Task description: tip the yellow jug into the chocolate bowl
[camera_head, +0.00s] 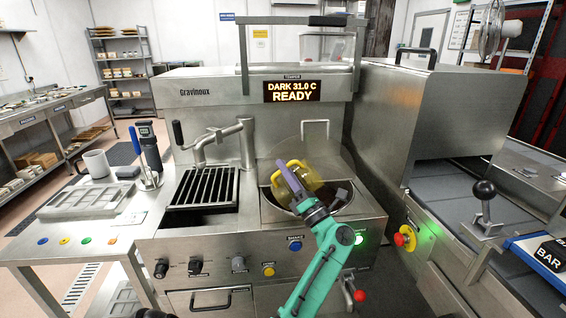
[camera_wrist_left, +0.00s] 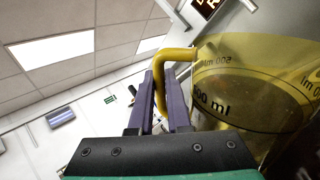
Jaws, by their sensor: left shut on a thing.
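The yellow see-through jug (camera_head: 308,176) is over the chocolate bowl (camera_head: 264,203), set in the machine's top, and looks tilted. My left gripper (camera_head: 284,168) is shut on the jug's handle, its purple fingers across it. In the left wrist view the fingers (camera_wrist_left: 160,82) close around the yellow handle, and the jug (camera_wrist_left: 262,62) with its ml marks fills the right side. Dark stuff shows behind or inside its wall; I cannot tell which. Dark pieces show in the bowl behind the jug. The jug and my arm hide part of the bowl.
A black grate (camera_head: 203,188) and a steel spout (camera_head: 215,138) stand left of the bowl. The display (camera_head: 292,91) reads DARK 31.0 C READY. A steel hood (camera_head: 440,110) stands to the right. A white mug (camera_head: 95,163) is on the left table.

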